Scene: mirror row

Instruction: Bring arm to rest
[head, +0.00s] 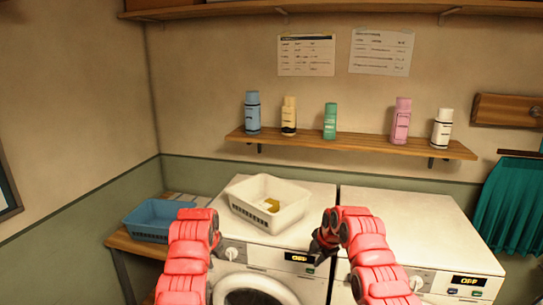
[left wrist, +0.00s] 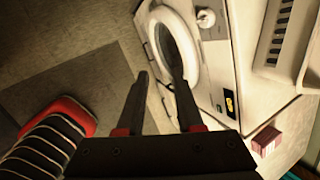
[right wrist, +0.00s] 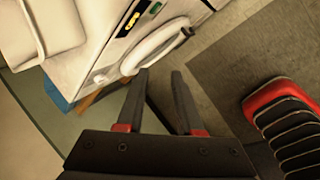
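My left arm rises at the lower left in the head view, its gripper mostly hidden there. In the left wrist view, my left gripper (left wrist: 160,80) is open and empty, its two dark fingers apart in front of a washer door. My right gripper (head: 323,243) shows dark in the head view, in front of the washers near their control panels. In the right wrist view, my right gripper (right wrist: 160,76) is open, fingers apart, with nothing between them. Neither gripper visibly touches anything.
Two white washing machines, left (head: 305,212) and right (head: 440,235), stand before me. A white basket (head: 243,212) with something yellow inside sits on the left one. A blue basket (head: 148,230) stands on a wooden side table (head: 122,243). Several bottles line the wall shelf (head: 350,145). Floor (left wrist: 70,50) is open.

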